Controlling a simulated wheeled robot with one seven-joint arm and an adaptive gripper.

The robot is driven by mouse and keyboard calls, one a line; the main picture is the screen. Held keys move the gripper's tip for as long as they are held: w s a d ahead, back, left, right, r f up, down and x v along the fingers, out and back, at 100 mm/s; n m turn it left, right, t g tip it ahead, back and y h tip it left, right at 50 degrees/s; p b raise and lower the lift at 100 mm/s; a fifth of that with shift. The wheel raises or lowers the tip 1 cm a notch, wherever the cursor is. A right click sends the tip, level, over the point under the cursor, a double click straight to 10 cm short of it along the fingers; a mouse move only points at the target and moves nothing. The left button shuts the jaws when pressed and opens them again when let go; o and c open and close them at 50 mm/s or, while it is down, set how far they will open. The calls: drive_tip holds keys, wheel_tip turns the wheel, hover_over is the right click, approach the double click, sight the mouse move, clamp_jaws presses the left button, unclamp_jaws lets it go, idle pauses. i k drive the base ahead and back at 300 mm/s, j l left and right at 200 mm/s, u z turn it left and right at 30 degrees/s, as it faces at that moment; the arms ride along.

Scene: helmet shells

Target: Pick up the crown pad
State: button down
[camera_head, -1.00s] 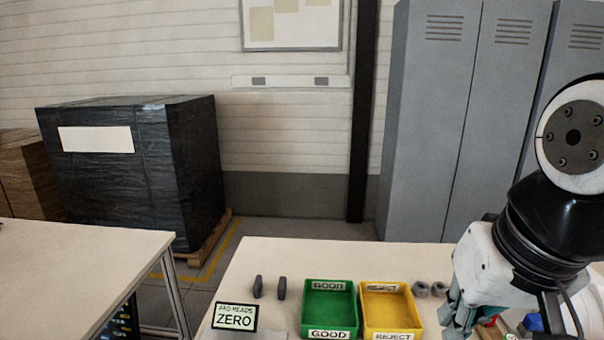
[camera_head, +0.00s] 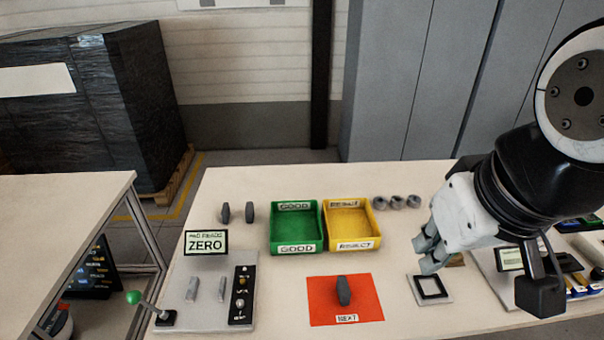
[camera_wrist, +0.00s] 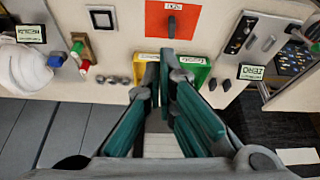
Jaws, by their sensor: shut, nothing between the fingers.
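A dark grey upright pad (camera_head: 344,290), which looks like the crown pad, stands on a red mat (camera_head: 322,313) marked NEXT near the front middle of the table. In the wrist view the same dark pad (camera_wrist: 171,27) shows at the top middle on the red mat (camera_wrist: 187,20). My gripper (camera_head: 428,254) is shut and empty, above the table to the right of and behind the red mat. In the wrist view its teal fingers (camera_wrist: 159,72) lie close together, over the bins and apart from the pad.
Green GOOD (camera_head: 297,247) and yellow REJECT (camera_head: 353,243) bins stand behind the mat. Two dark pads (camera_head: 237,212) and several grey rings (camera_head: 397,202) flank them. A black-framed square (camera_head: 430,287) lies right of the mat. A grey plate with a switch panel (camera_head: 242,295) and ZERO display (camera_head: 205,242) is left.

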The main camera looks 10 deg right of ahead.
sight(344, 292)
drive_tip(key=k+l+u, duration=0.1)
drive_tip(key=l+u, duration=0.25)
drive_tip(key=u, duration=0.15)
drive_tip(key=k+l+u, duration=0.2)
drive_tip(key=u, duration=0.25)
